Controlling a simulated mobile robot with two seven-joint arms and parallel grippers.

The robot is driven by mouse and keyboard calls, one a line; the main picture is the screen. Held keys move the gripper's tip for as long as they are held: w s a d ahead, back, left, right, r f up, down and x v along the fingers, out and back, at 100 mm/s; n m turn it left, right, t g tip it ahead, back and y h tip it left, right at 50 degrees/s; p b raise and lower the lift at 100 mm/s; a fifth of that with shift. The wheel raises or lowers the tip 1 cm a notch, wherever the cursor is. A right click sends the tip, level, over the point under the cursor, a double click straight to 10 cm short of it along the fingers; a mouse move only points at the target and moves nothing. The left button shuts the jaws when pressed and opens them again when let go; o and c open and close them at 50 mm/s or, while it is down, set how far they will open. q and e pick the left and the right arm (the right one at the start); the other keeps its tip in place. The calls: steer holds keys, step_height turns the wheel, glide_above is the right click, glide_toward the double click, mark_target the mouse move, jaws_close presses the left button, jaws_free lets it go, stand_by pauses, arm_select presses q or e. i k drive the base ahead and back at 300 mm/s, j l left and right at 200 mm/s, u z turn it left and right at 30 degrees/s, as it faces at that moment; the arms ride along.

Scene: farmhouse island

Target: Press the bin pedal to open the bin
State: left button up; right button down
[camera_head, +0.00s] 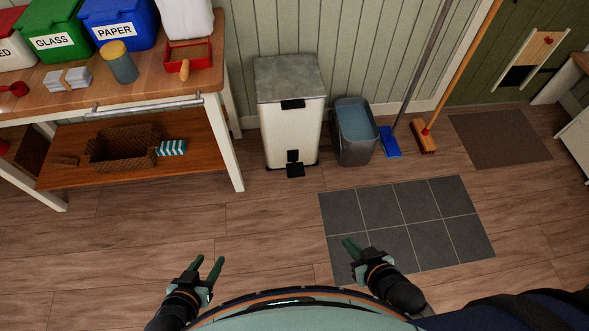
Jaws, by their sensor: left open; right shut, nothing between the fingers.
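The pedal bin (290,135) stands against the green panelled wall. It has a cream body and a grey lid (288,78), which is down. Its black pedal (295,170) sticks out at the bottom front, just above the floor. My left gripper (208,262) is at the lower left, open and empty, well short of the bin. My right gripper (347,243) is at the lower middle, shut and empty, seen over the grey tiles and apart from the pedal. Nothing hides the pedal.
A wooden island (130,92) with sorting boxes stands to the left. Grey floor tiles (407,222) lie in front. The wooden floor before the bin is clear.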

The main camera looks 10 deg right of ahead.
mark_target(293, 169)
steer(key=i+l, duration=0.15)
steer(key=i, duration=0.4)
steer(key=i+l, duration=0.15)
steer(key=i, duration=0.4)
steer(key=l+z, duration=0.05)
